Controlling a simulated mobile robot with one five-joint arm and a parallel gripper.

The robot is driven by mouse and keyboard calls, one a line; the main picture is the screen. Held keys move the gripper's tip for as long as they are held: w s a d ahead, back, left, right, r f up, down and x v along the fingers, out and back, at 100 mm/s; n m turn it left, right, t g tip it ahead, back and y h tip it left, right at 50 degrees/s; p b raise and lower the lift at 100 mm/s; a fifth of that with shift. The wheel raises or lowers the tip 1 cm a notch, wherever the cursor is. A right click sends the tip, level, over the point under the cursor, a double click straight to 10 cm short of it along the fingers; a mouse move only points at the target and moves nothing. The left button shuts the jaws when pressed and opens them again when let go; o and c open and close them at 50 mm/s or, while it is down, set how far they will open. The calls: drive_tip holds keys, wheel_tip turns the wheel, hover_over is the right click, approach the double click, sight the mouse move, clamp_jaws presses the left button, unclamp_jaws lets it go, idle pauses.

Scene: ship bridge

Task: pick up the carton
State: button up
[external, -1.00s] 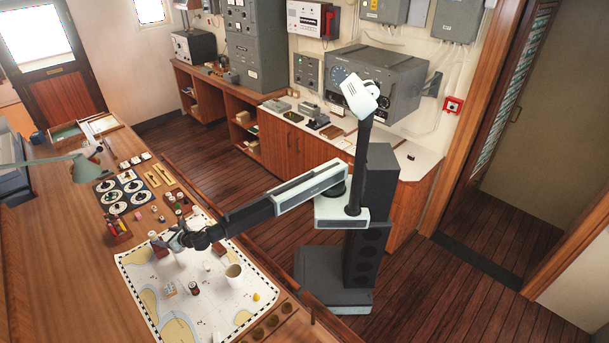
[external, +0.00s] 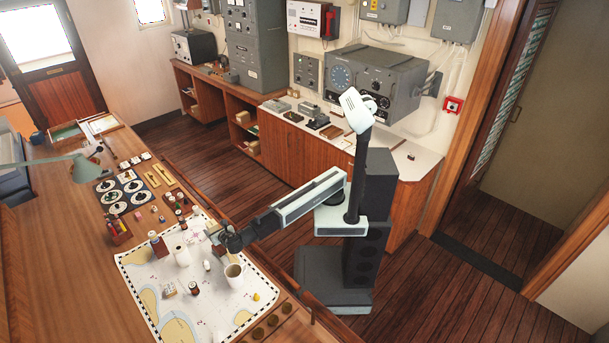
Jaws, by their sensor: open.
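A small pale box with dark marks (external: 169,288), which looks like a small carton, lies on the chart (external: 145,270) on the wooden desk, left of a small brown bottle (external: 194,287). I cannot be sure that it is the carton. My gripper (external: 216,236) is above the chart's right part, up and right of this box and clear of it. It is open. A beige patch (external: 212,227) shows right at the jaws; I cannot tell whether it is a thing behind them or part of the gripper.
A yellow item (external: 256,296) lies near the right edge.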

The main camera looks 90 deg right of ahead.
sight(214, 227)
drive_tip(key=b+x, duration=0.2)
drive_tip(key=x, duration=0.3)
drive_tip(key=shift+s+d+f, duration=0.1)
drive_tip(key=shift+f, duration=0.05)
drive_tip(key=shift+d, duration=0.1)
drive_tip(key=c, duration=1.5)
